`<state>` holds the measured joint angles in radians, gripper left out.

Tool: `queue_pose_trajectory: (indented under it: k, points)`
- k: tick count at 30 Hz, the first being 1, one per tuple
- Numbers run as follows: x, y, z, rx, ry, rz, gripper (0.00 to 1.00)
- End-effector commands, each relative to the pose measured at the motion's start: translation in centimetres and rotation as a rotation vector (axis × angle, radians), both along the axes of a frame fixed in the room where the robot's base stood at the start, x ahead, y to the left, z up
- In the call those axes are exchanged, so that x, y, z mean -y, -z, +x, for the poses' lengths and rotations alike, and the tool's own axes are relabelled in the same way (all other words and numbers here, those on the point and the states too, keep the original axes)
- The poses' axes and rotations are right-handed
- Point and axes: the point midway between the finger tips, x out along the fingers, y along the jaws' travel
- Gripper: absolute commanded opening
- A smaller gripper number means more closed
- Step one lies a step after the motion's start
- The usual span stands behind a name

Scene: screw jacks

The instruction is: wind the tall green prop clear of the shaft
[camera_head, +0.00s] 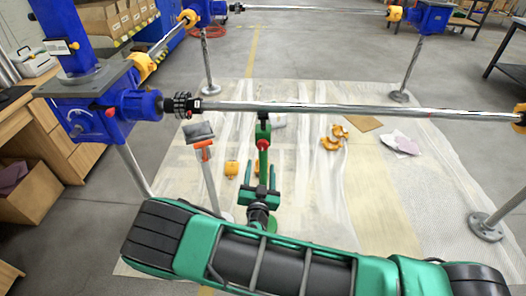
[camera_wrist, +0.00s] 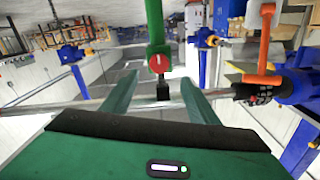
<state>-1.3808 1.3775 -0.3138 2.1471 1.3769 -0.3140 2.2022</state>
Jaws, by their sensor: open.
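The tall green prop (camera_head: 264,160) stands upright in the head view, with a red knob (camera_head: 262,144) and a black head at its top. The head is right under the long steel shaft (camera_head: 330,108); whether it touches cannot be told. My gripper (camera_head: 260,172) is open and empty, low on the near side of the prop. In the wrist view, which looks upside down, the prop (camera_wrist: 156,35) and red knob (camera_wrist: 157,63) show between the spread green fingers. The black head (camera_wrist: 162,91) meets the line of the shaft (camera_wrist: 82,107). The prop's base is mostly hidden by my arm.
A grey post with an orange handle (camera_head: 203,147) and dark plate stands left of the prop. A blue gearbox (camera_head: 95,112) carries the shaft's left end. Yellow parts (camera_head: 334,138) and cloths (camera_head: 400,143) lie on the floor sheet (camera_head: 375,190). Free floor lies right.

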Motion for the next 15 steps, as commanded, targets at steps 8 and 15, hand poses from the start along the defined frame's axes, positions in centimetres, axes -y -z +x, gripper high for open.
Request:
queue_pose_trajectory:
  k: [8, 15]
  points:
    - [0.3, -0.1, 4.8, 0.002, 0.005, 0.002, 0.54]
    - [0.4, -0.1, 8.3, 0.001, 0.004, 0.000, 0.54]
